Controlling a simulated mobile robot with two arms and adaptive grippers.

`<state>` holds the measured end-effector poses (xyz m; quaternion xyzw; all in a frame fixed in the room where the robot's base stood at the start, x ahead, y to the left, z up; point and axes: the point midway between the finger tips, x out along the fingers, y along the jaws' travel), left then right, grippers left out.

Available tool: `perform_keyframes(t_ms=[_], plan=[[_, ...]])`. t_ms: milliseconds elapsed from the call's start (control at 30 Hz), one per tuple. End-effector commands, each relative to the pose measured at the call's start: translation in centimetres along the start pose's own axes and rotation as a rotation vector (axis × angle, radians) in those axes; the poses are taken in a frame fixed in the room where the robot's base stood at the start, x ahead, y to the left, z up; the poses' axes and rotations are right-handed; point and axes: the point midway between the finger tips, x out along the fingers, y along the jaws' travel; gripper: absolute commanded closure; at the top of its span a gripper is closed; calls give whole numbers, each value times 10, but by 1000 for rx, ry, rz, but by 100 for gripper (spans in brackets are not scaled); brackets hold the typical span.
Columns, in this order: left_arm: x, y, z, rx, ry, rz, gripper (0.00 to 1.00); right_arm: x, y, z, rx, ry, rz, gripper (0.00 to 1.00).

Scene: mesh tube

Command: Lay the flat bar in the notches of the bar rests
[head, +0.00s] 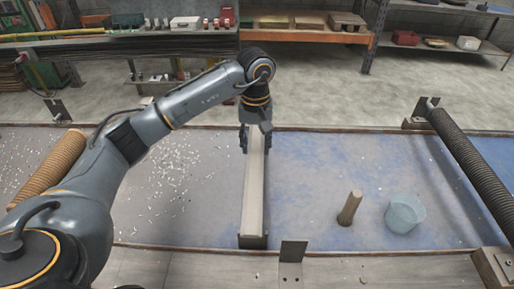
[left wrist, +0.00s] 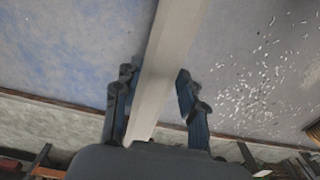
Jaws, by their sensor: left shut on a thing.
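The flat bar (head: 254,190) is a long pale grey strip running from my left gripper toward the front edge of the blue-grey work surface. My left gripper (head: 256,150) points down at the bar's far part and is shut on it. In the left wrist view the bar (left wrist: 172,45) passes between the two fingers of the gripper (left wrist: 156,76). The far rest is not clearly visible. My right gripper is not in view.
A metal bracket (head: 292,262) rises at the front edge. A ribbed dark tube (head: 470,160) is at right, a brown one (head: 50,168) at left. White scraps (head: 180,165) lie left.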

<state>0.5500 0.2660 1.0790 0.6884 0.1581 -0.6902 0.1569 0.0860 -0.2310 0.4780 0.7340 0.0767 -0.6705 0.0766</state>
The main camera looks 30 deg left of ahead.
Motion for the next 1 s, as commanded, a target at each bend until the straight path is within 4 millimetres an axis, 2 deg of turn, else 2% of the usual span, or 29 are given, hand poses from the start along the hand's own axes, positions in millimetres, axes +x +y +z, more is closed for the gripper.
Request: perform_keyframes(t_ms=[100,333,533,1000], plan=[[9,2,-11,-2,2,3,100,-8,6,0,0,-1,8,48],[23,2,-22,-1,2,1,100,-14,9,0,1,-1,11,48],[45,2,-20,1,1,2,100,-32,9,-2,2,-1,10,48],[56,2,-21,0,5,3,100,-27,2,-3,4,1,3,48]])
